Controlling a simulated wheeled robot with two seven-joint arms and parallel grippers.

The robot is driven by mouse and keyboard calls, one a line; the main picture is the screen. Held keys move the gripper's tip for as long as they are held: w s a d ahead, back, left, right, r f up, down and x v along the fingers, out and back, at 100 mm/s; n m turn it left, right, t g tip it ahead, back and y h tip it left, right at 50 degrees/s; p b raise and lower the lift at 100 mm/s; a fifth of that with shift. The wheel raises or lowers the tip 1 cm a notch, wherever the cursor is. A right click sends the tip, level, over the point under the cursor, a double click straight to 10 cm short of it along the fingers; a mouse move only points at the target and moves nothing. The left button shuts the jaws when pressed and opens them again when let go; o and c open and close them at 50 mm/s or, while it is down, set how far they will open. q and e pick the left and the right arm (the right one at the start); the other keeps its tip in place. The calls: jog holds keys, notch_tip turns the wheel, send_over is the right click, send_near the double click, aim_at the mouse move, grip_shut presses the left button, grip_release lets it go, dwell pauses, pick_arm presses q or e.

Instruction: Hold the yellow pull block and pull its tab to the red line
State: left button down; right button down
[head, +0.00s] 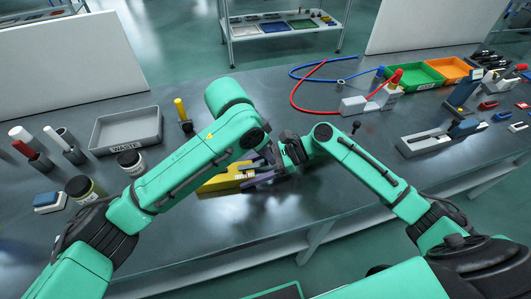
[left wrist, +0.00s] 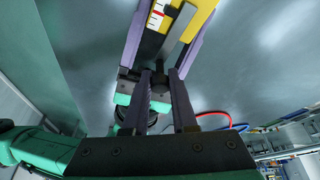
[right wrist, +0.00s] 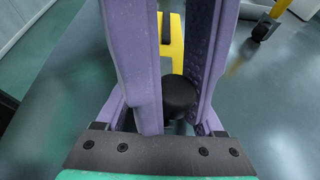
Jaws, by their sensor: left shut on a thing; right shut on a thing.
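The yellow pull block (head: 218,183) lies on the grey bench in the middle of the head view, partly covered by my grippers. The left wrist view shows its yellow end (left wrist: 200,18), a white scale with a red line (left wrist: 158,14), and a grey bar. My right gripper (right wrist: 173,15) has its purple fingers along the block's two sides, shut on it. A black knob (right wrist: 178,96), seemingly the tab's end, sits between those fingers near the palm. My left gripper (left wrist: 162,74) is shut at this knob; its exact contact is partly hidden.
A grey waste tray (head: 127,131), jars and marker holders stand at the left. Red and blue cables (head: 300,98) run to a white block behind. A grey fixture (head: 425,142) and green (head: 414,76) and orange bins stand at the right. Bench in front of the block is clear.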

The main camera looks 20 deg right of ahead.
pick_arm(q)
jog(key=shift+s+d, duration=0.4)
jog(key=shift+d, duration=0.1)
jog(key=shift+w+a+r, duration=0.1)
jog(key=shift+w+a, duration=0.1)
jog(key=shift+a, duration=0.5)
jog(key=c, duration=0.6)
grip_release()
jog(key=shift+r, duration=0.15)
